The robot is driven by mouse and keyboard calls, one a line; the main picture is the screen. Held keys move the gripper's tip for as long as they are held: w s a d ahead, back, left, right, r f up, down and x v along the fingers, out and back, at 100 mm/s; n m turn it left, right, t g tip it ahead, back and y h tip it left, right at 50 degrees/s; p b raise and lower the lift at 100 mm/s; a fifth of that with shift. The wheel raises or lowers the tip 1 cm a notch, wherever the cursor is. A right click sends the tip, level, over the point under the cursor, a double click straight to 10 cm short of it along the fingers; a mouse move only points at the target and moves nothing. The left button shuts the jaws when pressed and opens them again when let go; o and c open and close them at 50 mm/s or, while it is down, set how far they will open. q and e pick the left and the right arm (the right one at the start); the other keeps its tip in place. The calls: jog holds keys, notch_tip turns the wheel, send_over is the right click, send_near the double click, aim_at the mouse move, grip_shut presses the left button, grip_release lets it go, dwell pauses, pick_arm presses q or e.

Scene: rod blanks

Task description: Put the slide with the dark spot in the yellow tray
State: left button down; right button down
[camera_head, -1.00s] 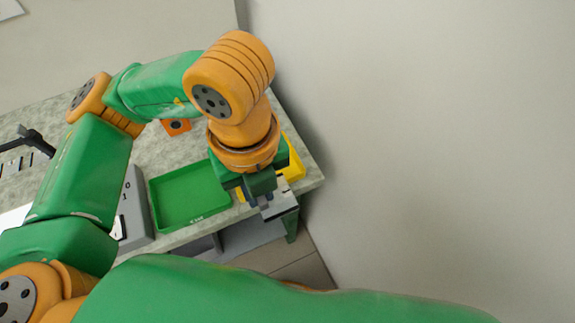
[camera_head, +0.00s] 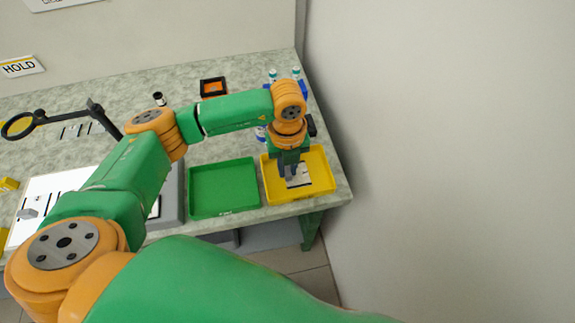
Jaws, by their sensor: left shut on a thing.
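My left gripper (camera_head: 288,174) is over the yellow tray (camera_head: 325,187) at the right end of the bench, pointing down. It is shut on a pale slide (camera_head: 300,179), which shows within the tray's outline. I cannot tell whether the slide touches the tray floor. A dark spot on it cannot be made out at this size. My right gripper is not in view.
A green tray (camera_head: 223,190) stands left of the yellow one and looks empty. Small bottles (camera_head: 296,73) and a black-and-orange item (camera_head: 213,87) stand behind. A magnifier on an arm (camera_head: 18,125) and a white board (camera_head: 45,190) are at left. A wall rises at right.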

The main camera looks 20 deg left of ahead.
aim_at(287, 171)
pick_arm(q)
jog(key=shift+f, duration=0.1)
jog(key=c, duration=0.8)
grip_release()
jog(key=shift+r, duration=0.2)
notch_tip(287, 171, up, 12)
jog(key=shift+b, duration=0.45)
